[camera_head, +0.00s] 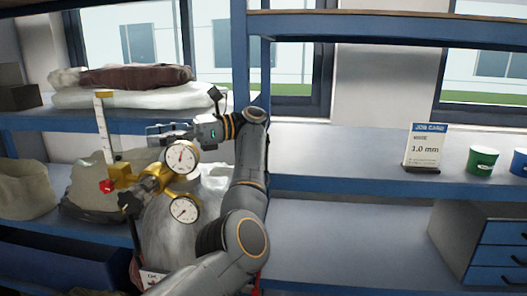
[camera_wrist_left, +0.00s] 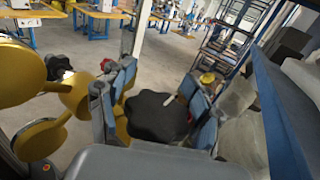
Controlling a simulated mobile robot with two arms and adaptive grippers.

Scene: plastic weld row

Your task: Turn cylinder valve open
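The grey gas cylinder (camera_head: 168,235) stands at the left of the head view. Its brass regulator (camera_head: 175,182) carries two white-faced gauges, whose yellow backs show at the left of the left wrist view. The black lobed valve knob (camera_wrist_left: 157,115) sits between the blue finger pads of my left gripper (camera_wrist_left: 162,95). The right pad lies close to the knob's edge; whether both pads press on it I cannot tell. In the head view my left gripper (camera_head: 165,131) lies level above the upper gauge, and the knob is not clear there. My right gripper is not in view.
A blue shelving rack (camera_head: 350,183) stands behind. Sacks (camera_head: 125,78) lie on its upper left shelf. A job card (camera_head: 425,148) and a green cup (camera_head: 481,160) stand on the right shelf, above a drawer unit (camera_head: 497,250). The middle of that shelf is free.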

